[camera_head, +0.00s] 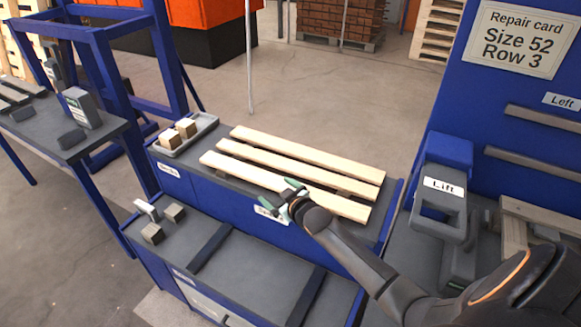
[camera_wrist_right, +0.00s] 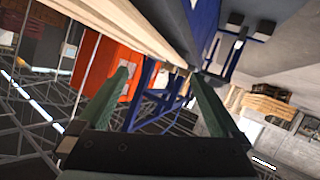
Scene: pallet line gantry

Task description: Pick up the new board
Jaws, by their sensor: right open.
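Three long pale wooden boards lie side by side on the grey bench top, in the middle of the head view: a back board (camera_head: 310,154), a middle board (camera_head: 290,167) and a front board (camera_head: 240,174). My right gripper (camera_head: 281,197) is at the near edge of the front board, its green fingers apart and nothing between them. In the wrist view the gripper (camera_wrist_right: 157,73) is open, with a pale board (camera_wrist_right: 130,30) running across above the fingertips. I cannot tell whether a finger touches it. My left gripper is out of view.
A grey tray (camera_head: 207,124) with wooden blocks sits left of the boards. A lower shelf (camera_head: 250,262) holds small blocks. At right are a grey handle marked Lift (camera_head: 441,203) and a blue panel with a repair card (camera_head: 518,40). A thin pole (camera_head: 249,60) stands behind.

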